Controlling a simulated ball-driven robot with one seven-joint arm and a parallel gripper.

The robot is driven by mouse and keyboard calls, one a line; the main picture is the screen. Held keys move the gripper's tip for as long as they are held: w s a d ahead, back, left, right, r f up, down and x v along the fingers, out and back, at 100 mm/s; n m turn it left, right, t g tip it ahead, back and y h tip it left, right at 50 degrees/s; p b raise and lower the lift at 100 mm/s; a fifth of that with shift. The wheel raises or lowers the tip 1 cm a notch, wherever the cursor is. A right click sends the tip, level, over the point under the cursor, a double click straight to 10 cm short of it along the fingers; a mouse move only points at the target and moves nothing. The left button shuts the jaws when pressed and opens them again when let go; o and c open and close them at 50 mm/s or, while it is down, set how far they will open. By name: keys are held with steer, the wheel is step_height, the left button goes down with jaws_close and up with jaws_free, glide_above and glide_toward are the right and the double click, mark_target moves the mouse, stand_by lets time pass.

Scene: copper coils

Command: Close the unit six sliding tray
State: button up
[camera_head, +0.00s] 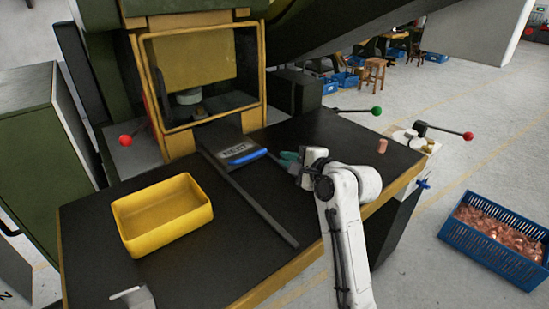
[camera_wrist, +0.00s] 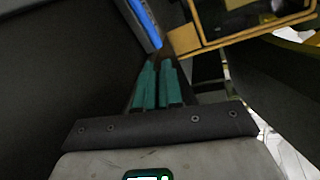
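The sliding tray (camera_head: 228,146) is a dark plate with a white-lettered label and a blue handle (camera_head: 247,156) on its front edge. It sits on a dark rail in front of the yellow-framed machine opening and sticks out of it. My gripper (camera_head: 287,159) is just right of the blue handle, apart from it, above the black table. Its teal fingers lie close together with nothing visible between them. In the wrist view my gripper (camera_wrist: 158,66) points toward the blue handle (camera_wrist: 144,22), which lies beyond the fingertips, slightly left.
A yellow bin (camera_head: 163,246) stands on the left of the black table (camera_head: 215,285). A long dark bar (camera_head: 265,212) runs across the table toward the front. A small copper-coloured piece (camera_head: 382,146) is near the right edge.

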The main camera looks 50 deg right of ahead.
steer(key=s+d+m, duration=0.1)
steer(key=m, duration=0.1)
steer(key=s+d+m, duration=0.1)
steer(key=m, duration=0.1)
steer(key=s+d+r+m+y, duration=0.1)
steer(key=shift+s+d+m, duration=0.15)
steer(key=shift+d+m, duration=0.25)
jaws_close()
steer(key=s+m, duration=0.1)
steer(key=m+t+y, duration=0.1)
steer(key=s+f+m+y, duration=0.1)
steer(key=m, duration=0.1)
steer(key=shift+s+a+t, duration=0.2)
steer(key=shift+s+t, duration=0.1)
steer(key=shift+s, duration=0.05)
steer(key=shift+s+a+f+m+y, duration=0.45)
steer(key=shift+a+m+y, duration=0.05)
steer(key=shift+m, duration=0.3)
steer(key=w+p, duration=0.1)
steer(key=w, duration=0.3)
steer(key=w+f+p, duration=0.1)
steer(key=w, duration=0.4)
steer(key=w+p, duration=0.1)
steer(key=w, duration=0.3)
steer(key=shift+w+d+f, duration=0.2)
steer(key=shift+w+f, duration=0.15)
steer(key=shift+w, duration=0.1)
